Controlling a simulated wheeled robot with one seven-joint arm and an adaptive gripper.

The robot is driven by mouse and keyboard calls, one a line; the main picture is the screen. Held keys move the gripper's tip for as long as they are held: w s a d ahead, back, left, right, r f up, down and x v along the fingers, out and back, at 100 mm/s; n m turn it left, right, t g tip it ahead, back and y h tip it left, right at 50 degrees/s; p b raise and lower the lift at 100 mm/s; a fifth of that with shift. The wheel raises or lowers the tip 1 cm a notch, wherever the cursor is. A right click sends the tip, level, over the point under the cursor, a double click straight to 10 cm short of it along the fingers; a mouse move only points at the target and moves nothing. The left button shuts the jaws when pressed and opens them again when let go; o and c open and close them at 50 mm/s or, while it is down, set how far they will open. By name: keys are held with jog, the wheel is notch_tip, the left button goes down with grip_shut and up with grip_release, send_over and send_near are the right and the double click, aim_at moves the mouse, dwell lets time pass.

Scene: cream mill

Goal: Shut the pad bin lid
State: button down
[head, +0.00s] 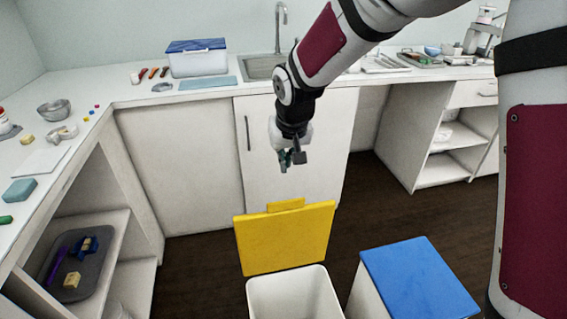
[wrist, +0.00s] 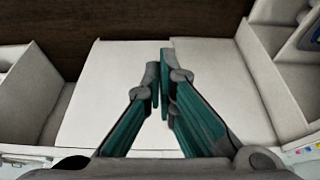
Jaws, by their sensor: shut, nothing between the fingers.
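A white bin (head: 290,296) stands on the dark floor with its yellow lid (head: 284,240) raised upright at the back edge. Beside it on the right is a second white bin with a flat, shut blue lid (head: 417,280). Which bin is the pad bin is not marked in view. My gripper (head: 292,160) hangs in the air above and behind the yellow lid, in front of the white cabinet door, apart from both. In the wrist view my gripper's fingers (wrist: 162,80) are closed together and hold nothing. The bin's lower part is cut off by the head view's edge.
A white cabinet door (head: 330,140) stands behind my gripper. The left counter (head: 85,125) carries a bowl and small items; a grey tray (head: 75,275) lies on the shelf below. Open shelves (head: 450,160) stand at right. Dark floor (head: 375,215) is clear between.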

jog(key=d+b+x, duration=0.1)
jog(key=x, duration=0.8)
jog(key=shift+s+f, duration=0.1)
jog(key=shift+s, duration=1.9)
jog(key=shift+s, duration=0.15)
